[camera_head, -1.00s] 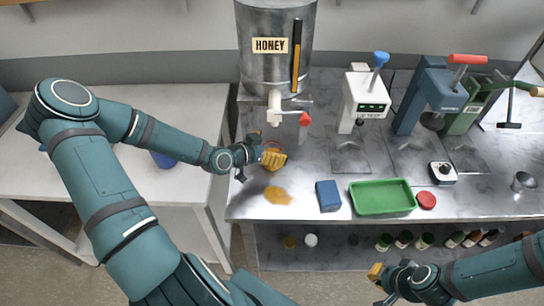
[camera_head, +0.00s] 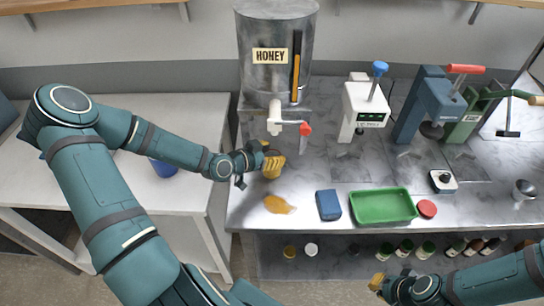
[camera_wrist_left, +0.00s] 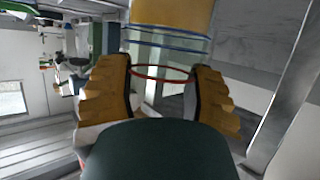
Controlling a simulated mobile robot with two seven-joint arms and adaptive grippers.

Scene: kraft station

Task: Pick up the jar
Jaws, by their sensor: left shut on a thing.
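The jar is clear glass with thin blue lines and a red ring around it, as the left wrist view shows (camera_wrist_left: 158,58). An amber-yellow part, its contents or an end, fills the top of that view. My left gripper (camera_head: 270,158) is shut on the jar, one yellow ribbed finger on each side. I cannot tell whether the jar touches the counter. My right gripper (camera_head: 378,283) is at the lower right, apart from the jar; its opening is unclear.
The honey tank (camera_head: 252,85) stands behind, its spout (camera_head: 274,118) above my left gripper. An amber puddle (camera_head: 279,204), a blue block (camera_head: 328,205), a green tray (camera_head: 383,221) and a red disc (camera_head: 427,208) lie on the counter. Presses stand at the back right.

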